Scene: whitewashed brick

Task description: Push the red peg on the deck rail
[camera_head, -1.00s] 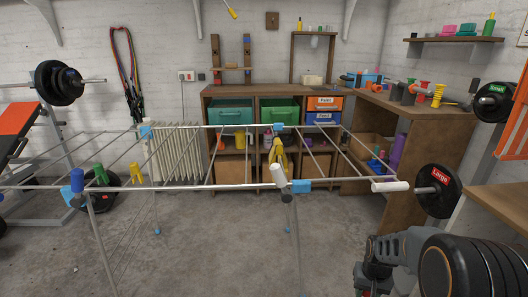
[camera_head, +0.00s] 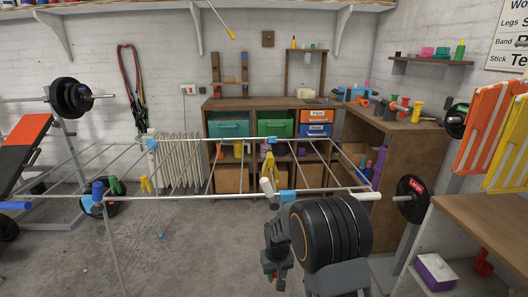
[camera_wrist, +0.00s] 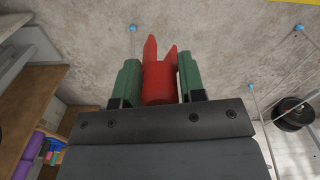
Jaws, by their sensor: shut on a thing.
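A red peg (camera_wrist: 158,85) is clamped between the green pads of my gripper (camera_wrist: 160,72), its two prongs pointing away from the wrist. In the head view my gripper (camera_head: 277,262) hangs low, below the front rail of the drying rack; the peg is too small to make out clearly there. The rack's front rail (camera_head: 205,198) runs across the view, with blue joints and white end caps. A blue peg (camera_head: 97,190), a green peg (camera_head: 115,186) and a yellow peg (camera_head: 146,184) sit at its left. Another yellow peg (camera_head: 269,165) is near the middle. The red peg is apart from the rail.
A wooden workbench (camera_head: 437,205) stands at the right, with a purple-sided box (camera_head: 436,272) below it. A weight plate marked Large (camera_head: 412,198) is near the rack's right end. Shelving with drawers (camera_head: 270,110) is behind. Bare concrete floor (camera_head: 190,262) lies below the rack.

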